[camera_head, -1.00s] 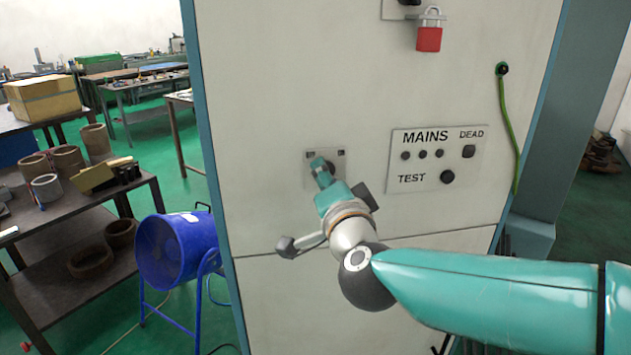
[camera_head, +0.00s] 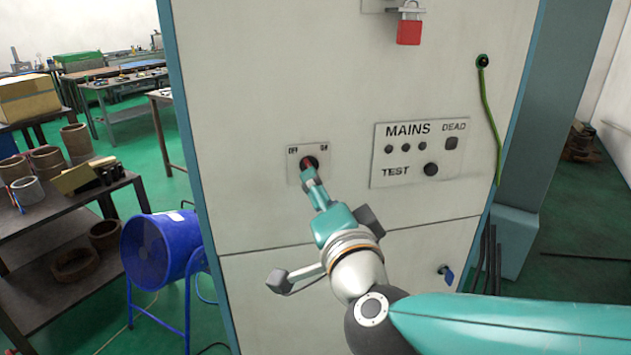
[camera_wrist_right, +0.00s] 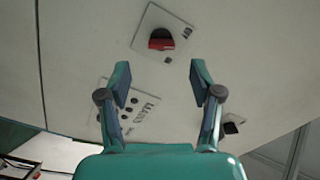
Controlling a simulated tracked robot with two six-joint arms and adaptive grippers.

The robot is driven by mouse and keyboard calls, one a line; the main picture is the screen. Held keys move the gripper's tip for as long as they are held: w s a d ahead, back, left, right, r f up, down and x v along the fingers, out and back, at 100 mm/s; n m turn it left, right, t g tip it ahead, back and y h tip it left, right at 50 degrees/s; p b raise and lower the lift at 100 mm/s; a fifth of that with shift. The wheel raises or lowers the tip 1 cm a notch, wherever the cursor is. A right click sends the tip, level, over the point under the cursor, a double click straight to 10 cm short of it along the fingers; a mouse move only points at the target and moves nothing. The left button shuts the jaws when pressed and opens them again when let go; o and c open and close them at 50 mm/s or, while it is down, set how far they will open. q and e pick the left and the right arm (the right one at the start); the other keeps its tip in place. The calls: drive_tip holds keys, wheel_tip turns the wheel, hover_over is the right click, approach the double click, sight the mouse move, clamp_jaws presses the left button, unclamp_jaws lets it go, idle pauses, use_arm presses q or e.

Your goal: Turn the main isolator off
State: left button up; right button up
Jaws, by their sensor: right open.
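The main isolator, a red rotary handle (camera_head: 311,163) on a dark round base, sits on a small pale plate (camera_head: 293,167) marked at its upper corners. In the head view my right gripper (camera_head: 310,178) is just below the handle and partly covers it. In the right wrist view the red handle (camera_wrist_right: 161,44) lies beyond the fingertips, and my right gripper (camera_wrist_right: 158,75) is open with nothing between its fingers. A gap shows between fingers and handle. My left gripper is not in view.
A MAINS / TEST panel (camera_head: 400,170) with black buttons is right of the isolator. A red padlock (camera_head: 409,32) hangs above, and a green cable (camera_head: 488,110) runs down the cabinet's right side. A blue fan (camera_head: 160,250) stands at the left by a dark bench (camera_head: 60,230).

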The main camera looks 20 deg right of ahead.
drive_tip(key=s, duration=0.4)
drive_tip(key=shift+s+a, duration=0.3)
drive_tip(key=shift+s, duration=0.1)
drive_tip(key=s+b, duration=0.4)
drive_tip(key=s, duration=0.1)
drive_tip(key=w+d+p, duration=0.1)
drive_tip(key=w, duration=1.6)
drive_tip(key=shift+d+m, duration=0.35)
drive_tip(key=shift+m, duration=0.05)
drive_tip(key=shift+w, duration=0.1)
